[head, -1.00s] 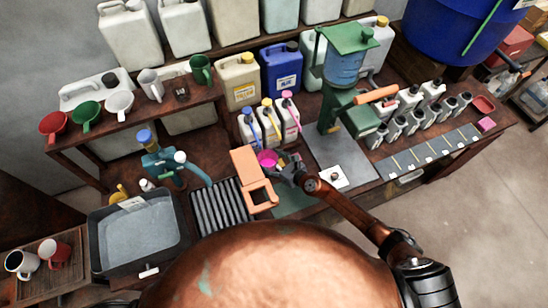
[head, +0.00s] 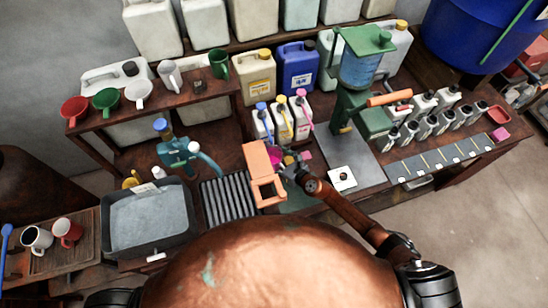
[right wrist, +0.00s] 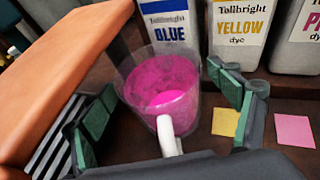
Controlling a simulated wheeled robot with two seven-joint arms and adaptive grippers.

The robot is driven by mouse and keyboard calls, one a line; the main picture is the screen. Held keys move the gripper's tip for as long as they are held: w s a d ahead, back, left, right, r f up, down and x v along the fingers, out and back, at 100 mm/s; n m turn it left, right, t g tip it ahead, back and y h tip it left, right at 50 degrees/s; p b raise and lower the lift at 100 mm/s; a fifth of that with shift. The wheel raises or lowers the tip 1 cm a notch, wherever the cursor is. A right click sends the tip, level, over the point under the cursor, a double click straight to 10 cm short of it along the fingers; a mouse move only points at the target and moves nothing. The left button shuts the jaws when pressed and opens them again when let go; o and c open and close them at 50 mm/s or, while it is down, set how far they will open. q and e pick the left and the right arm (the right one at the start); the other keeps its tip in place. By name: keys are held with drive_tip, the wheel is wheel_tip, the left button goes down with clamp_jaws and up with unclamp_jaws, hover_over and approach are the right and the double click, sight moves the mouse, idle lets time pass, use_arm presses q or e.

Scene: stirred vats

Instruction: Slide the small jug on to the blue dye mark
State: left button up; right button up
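The small jug (right wrist: 160,85) is clear with a white handle and holds bright pink liquid. It stands upright in the right wrist view, and its pink also shows in the head view (head: 277,157). My right gripper (right wrist: 170,105) has its green-padded fingers spread on either side of the jug, with a visible gap at the right finger. A yellow mark (right wrist: 225,122) and a pink mark (right wrist: 293,130) lie on the bench right of the jug. I see no blue mark; the jug or fingers may hide it. My left gripper is out of view.
The blue dye bottle (right wrist: 172,25) stands close behind the jug, with the yellow (right wrist: 238,30) and pink (right wrist: 298,35) dye bottles to its right. An orange frame (head: 263,172) stands close at the jug's left. A green press (head: 358,95) is farther right.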

drive_tip(key=shift+o, duration=0.4)
drive_tip(key=shift+s, duration=0.1)
drive_tip(key=shift+s+d+r, duration=0.15)
drive_tip(key=shift+s+d, duration=0.05)
drive_tip(key=shift+s, duration=0.05)
drive_tip(key=s+d, duration=0.8)
drive_tip(key=s, duration=0.3)
drive_tip(key=shift+d+r, duration=0.25)
drive_tip(key=shift+r, duration=0.2)
drive_tip(key=shift+s, duration=0.1)
